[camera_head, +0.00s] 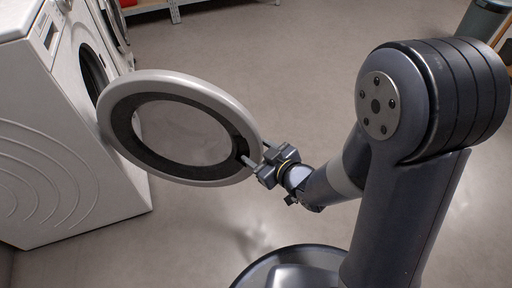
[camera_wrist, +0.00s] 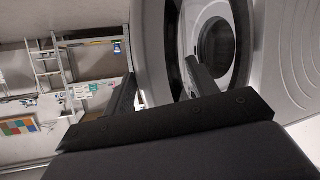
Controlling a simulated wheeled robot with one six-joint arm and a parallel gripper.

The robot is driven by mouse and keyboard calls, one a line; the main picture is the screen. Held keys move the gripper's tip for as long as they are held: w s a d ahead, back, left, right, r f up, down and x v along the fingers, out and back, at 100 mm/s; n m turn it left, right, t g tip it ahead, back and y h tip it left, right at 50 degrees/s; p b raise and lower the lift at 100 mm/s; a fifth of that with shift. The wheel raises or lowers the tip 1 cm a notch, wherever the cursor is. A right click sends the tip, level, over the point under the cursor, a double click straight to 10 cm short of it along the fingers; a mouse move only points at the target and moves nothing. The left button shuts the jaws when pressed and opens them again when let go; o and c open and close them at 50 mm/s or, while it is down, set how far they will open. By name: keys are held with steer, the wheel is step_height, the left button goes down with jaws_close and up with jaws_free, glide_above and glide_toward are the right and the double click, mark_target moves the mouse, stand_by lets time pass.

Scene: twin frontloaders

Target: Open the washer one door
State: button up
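The white front-loading washer (camera_head: 62,135) stands at the left in the head view. Its round door (camera_head: 118,88), with a pale rim and a dark ring around clear glass, stands swung wide open, away from the dark drum opening. My gripper (camera_head: 256,153) is at the door's right edge, far from the washer body. Its two spread fingers straddle the rim, one on each side. In the wrist view the door (camera_wrist: 150,45) fills the middle between the fingers (camera_wrist: 160,80), with the washer behind. Whether both fingers touch the rim is unclear.
A second machine (camera_head: 118,20) stands beyond the first at the upper left. Shelving (camera_head: 172,10) lines the back wall and shows in the wrist view (camera_wrist: 48,65). The grey floor (camera_head: 270,60) is clear. A dark bin-like object (camera_head: 482,18) is at the upper right.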

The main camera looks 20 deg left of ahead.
steer(key=p+v, duration=0.2)
steer(key=v, duration=0.6)
steer(key=shift+d, duration=0.35)
steer(key=b+x, duration=0.3)
steer(key=x, duration=0.8)
steer(key=shift+w, duration=0.35)
steer(key=shift+d, duration=0.1)
